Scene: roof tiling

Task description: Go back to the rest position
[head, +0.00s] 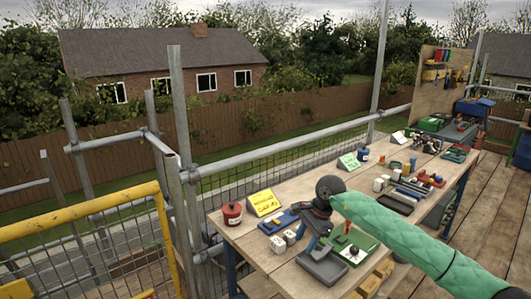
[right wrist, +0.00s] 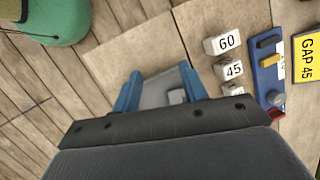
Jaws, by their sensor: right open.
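My right gripper (head: 313,240) is over the near part of the workbench (head: 245,240), at the end of my green-sleeved arm coming in from the right. In the right wrist view its two blue fingers (right wrist: 160,85) stand apart, with nothing held between them. A grey tray (head: 323,268) lies below the gripper; part of it, with a small grey piece, shows between the fingers in the right wrist view (right wrist: 158,92). My left gripper is not in view.
White numbered blocks (right wrist: 222,45), a blue tray (head: 278,222), a yellow sign (head: 264,203) and a red pot (head: 232,214) stand left of the gripper. A green tray (head: 355,247) is close on its right. Scaffold rails (head: 290,155) run behind the bench.

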